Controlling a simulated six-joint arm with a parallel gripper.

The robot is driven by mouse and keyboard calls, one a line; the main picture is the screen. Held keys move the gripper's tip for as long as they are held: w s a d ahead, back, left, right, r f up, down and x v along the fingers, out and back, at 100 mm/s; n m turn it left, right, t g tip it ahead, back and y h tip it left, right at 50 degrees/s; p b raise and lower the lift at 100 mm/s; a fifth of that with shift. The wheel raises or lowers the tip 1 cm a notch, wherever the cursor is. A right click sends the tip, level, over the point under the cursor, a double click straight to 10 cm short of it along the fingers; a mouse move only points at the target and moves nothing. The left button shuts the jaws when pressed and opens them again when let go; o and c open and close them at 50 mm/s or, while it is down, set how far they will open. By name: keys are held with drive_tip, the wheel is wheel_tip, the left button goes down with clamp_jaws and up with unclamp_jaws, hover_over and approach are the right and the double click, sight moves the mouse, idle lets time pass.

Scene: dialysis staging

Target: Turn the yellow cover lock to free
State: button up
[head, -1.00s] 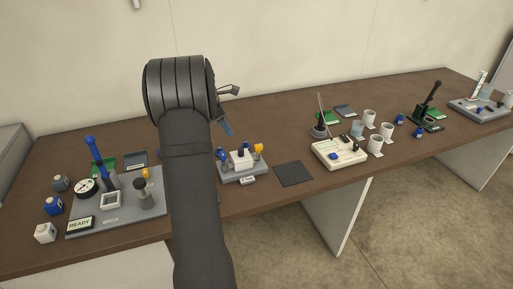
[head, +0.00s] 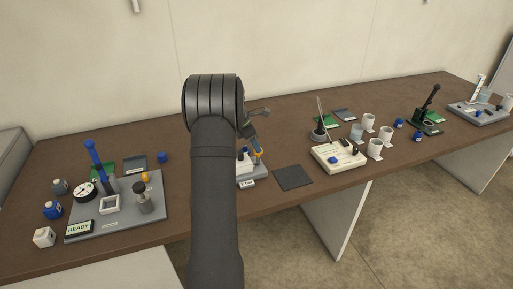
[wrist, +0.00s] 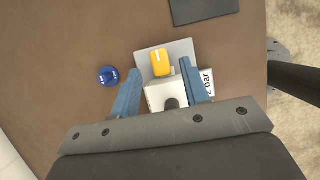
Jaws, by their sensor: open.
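The yellow cover lock (wrist: 160,62) stands at one end of a white block (wrist: 167,92) on a small grey plate (wrist: 180,47). It has a pale mark on its top. In the head view the yellow lock (head: 257,153) shows just below my gripper's blue fingers. My gripper (wrist: 161,70) is open, with one finger to each side of the lock and visible gaps between. In the head view my gripper (head: 254,142) points down over the plate, which my arm partly hides. I cannot tell the exact height of the fingertips above the lock.
A blue round cap (wrist: 107,75) stands on the table beside the plate, left of my left finger. A "2 bar" label (wrist: 208,82) lies on the other side. A dark mat (head: 293,177) lies right of the plate. A beige device (head: 338,157) stands farther right.

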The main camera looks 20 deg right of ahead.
drive_tip(key=shift+x, duration=1.3)
clamp_jaws()
